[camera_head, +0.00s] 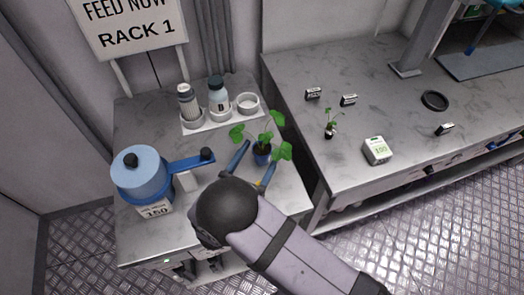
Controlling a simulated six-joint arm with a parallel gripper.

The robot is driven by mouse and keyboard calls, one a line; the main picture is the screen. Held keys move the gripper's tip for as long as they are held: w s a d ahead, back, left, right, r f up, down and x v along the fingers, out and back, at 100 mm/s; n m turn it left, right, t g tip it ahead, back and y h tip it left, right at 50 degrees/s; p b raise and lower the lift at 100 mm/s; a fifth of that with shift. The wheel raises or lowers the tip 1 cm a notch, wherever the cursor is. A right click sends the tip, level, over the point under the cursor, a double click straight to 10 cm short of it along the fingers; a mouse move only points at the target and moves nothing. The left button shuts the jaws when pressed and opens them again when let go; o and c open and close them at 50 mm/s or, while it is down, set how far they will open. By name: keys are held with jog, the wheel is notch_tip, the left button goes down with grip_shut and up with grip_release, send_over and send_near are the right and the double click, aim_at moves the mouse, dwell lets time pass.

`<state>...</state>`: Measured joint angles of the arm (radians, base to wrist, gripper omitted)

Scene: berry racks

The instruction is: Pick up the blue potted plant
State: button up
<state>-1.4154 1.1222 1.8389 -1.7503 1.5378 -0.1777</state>
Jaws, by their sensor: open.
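The blue potted plant is a small blue pot (262,155) with broad green leaves, upright on the left metal table. My gripper (254,165) is open, its two blue-grey fingers pointing at the pot from the near side. The right finger's tip is close beside the pot and the left finger reaches up to its left. I cannot tell whether either finger touches the pot. My dark round wrist hides the table just in front of it.
Bottles in a white holder (211,122) stand behind. The right table (350,170) holds a small seedling (329,131), a white box (376,150), a black ring (434,100) and small labels.

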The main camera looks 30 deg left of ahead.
aim_at(259, 153)
jog(key=c, duration=1.2)
jog(key=shift+o, duration=0.2)
jog(key=shift+r, duration=0.15)
notch_tip(259, 153, up, 18)
jog(key=b, duration=0.1)
